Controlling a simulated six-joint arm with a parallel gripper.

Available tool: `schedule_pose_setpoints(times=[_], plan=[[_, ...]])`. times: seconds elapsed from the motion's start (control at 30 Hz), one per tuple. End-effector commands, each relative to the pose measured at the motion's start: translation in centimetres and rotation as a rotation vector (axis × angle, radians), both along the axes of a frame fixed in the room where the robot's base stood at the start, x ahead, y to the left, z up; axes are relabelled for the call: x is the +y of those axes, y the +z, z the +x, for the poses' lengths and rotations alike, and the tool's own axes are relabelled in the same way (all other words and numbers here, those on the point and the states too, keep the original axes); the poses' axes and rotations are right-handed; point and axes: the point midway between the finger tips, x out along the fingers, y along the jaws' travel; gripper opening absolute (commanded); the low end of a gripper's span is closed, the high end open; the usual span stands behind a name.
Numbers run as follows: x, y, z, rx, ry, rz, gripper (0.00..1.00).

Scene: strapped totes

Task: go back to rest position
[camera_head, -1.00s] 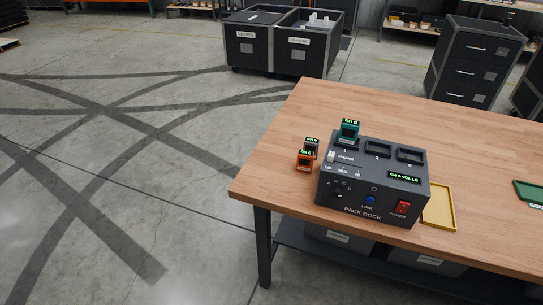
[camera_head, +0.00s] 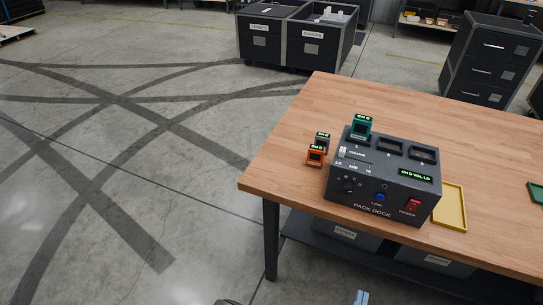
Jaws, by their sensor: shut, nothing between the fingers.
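The light blue tips of my gripper (camera_head: 361,298) just show at the bottom edge, in front of the table. They are close together with nothing seen between them; the rest of the gripper is out of the frame. The grey pack dock (camera_head: 352,208) stands on the wooden table (camera_head: 285,165), well beyond the gripper. A teal pack (camera_head: 361,127) sits upright in the dock's left slot, and the other two slots look empty. An orange pack (camera_head: 315,156) and a grey pack (camera_head: 322,140) stand on the table left of the dock.
A yellow tray (camera_head: 451,207) lies right of the dock, and a green tray (camera_head: 536,192) is cut off at the right edge. Dark totes (camera_head: 262,42) and a drawer cabinet (camera_head: 489,62) stand behind. The floor at left is clear.

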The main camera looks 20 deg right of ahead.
Motion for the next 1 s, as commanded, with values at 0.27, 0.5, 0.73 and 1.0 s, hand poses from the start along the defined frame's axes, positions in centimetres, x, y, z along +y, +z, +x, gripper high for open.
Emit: schedule_pose_setpoints(times=[0.27,0.5,0.73,1.0], plan=[[-0.57,0.0,0.58,0.0,0.001,0.0,0.0],[-0.6,0.0,0.59,0.0,0.0,0.0,0.0],[-0.6,0.0,0.57,0.0,0.0,0.0,0.0],[-0.6,0.0,0.57,0.0,0.0,0.0,0.0]])
